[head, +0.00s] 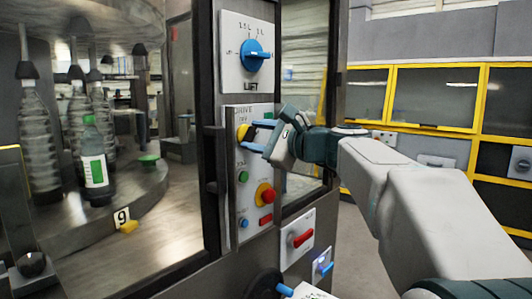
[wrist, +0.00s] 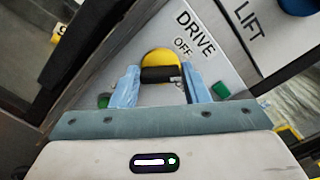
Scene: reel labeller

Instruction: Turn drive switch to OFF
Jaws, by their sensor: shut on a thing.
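The drive switch (head: 243,132) is a yellow round knob with a dark bar handle, high on the grey control panel in the head view. In the wrist view the knob (wrist: 161,60) sits below the printed words DRIVE and OFF. My gripper (head: 254,136) is at the switch, with its blue fingers on either side of the dark handle. In the wrist view my gripper (wrist: 160,78) is shut on the handle, which lies crosswise between the fingertips. The fingers and hand hide part of the switch and its labels in the head view.
A blue LIFT knob (head: 256,55) is above. A green button (head: 243,177), a red knob on yellow (head: 265,194) and a red switch (head: 301,238) are below. Bottles (head: 95,165) stand on a carousel behind the frame at left. Yellow-framed cabinets (head: 435,95) are at the back right.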

